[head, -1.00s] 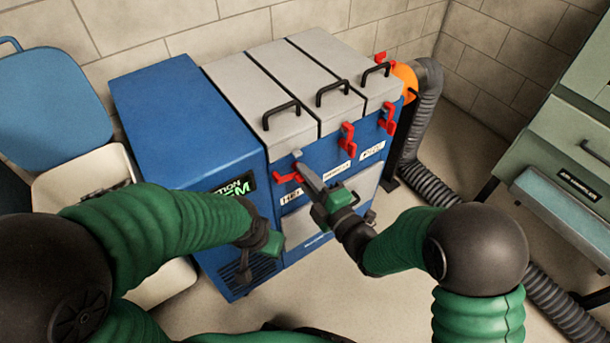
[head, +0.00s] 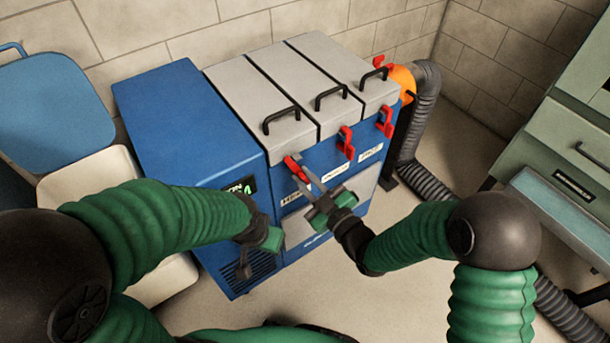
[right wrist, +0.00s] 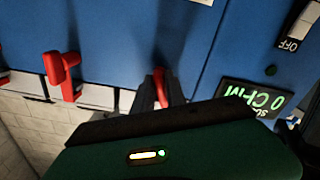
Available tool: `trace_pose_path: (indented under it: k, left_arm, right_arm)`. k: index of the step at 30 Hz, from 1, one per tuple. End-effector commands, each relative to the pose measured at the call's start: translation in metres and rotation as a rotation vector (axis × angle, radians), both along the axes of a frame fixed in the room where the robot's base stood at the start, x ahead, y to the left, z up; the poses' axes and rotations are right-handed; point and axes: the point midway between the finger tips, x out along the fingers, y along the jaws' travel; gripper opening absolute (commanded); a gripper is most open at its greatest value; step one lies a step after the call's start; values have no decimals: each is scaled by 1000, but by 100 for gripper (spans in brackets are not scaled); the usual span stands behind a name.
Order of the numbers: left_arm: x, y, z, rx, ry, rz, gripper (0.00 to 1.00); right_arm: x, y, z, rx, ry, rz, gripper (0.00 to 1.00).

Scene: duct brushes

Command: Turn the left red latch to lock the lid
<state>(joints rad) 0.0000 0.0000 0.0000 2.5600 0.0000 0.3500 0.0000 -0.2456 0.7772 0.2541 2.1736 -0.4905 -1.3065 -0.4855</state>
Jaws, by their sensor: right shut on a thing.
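The left red latch (head: 293,167) is on the front of the blue box, below the left grey lid (head: 253,106). It stands tilted, its upper end near the lid's front edge. My right gripper (head: 301,168) is at this latch, its grey fingers on it. In the right wrist view the red latch (right wrist: 160,84) shows between the fingers, and the gripper is shut on it. My left gripper (head: 264,240) hangs in front of the box's left part, apart from the latch. Its fingers are too unclear to tell open from shut.
Two more red latches, the middle one (head: 345,143) and the right one (head: 385,121), stand upright to the right. Black handles (head: 281,115) rise from the lids. A ribbed black hose (head: 424,110) runs down the right side. A green cabinet (head: 570,150) stands far right.

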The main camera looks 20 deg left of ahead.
Motion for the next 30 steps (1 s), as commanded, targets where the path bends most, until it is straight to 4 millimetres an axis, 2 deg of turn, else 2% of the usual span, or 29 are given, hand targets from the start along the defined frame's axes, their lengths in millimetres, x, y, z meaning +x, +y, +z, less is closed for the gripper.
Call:
trace_pose_path:
  k: [6,15,30]
  left_arm:
    - [0,0,10,0,0,0,0]
    - [0,0,18,0,0,0,0]
    - [0,0,21,0,0,0,0]
  right_arm:
    - [-1,0,-1,109,153,4,0]
    - [-1,0,-2,220,295,2,0]
    - [0,-1,-2,268,354,2,0]
